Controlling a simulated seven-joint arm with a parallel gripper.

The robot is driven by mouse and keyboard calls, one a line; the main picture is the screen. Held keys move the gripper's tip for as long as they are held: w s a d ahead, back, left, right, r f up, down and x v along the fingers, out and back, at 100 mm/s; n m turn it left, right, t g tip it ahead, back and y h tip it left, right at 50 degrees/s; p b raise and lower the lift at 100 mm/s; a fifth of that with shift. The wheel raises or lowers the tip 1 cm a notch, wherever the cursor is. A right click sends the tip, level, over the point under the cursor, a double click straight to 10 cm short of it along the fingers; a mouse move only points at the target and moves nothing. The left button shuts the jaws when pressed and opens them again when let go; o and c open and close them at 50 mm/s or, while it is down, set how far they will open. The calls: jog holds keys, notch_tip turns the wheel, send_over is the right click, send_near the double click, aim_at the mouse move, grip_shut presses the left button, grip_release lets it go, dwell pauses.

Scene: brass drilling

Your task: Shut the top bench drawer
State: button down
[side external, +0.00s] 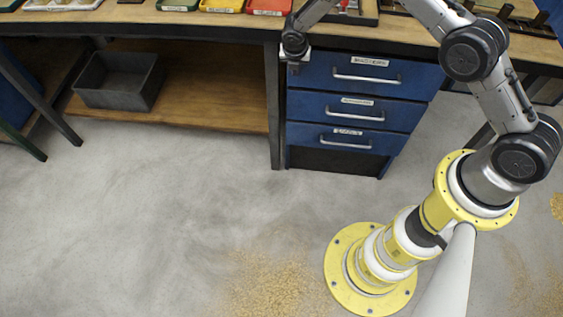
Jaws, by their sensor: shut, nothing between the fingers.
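The top bench drawer (362,79) is the uppermost of the blue drawers under the bench, with a silver bar handle (367,78) and a white label. Its front looks nearly in line with the drawers below; from this high angle I cannot tell whether a small gap is left behind it. My gripper (294,68) is shut and empty, pointing down at the upper left corner of the top drawer front. It is left of the handle and not on it. I cannot tell whether the fingers touch the drawer front.
The middle drawer (352,111) and bottom drawer (342,137) look closed. A bench leg (273,105) stands just left of the drawers. A grey bin (118,82) sits on the lower shelf (205,98). Coloured trays stand on the bench top.

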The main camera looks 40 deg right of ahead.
jog(key=shift+w+d+r, duration=0.15)
jog(key=shift+w+d, duration=0.1)
jog(key=shift+s+a, duration=0.1)
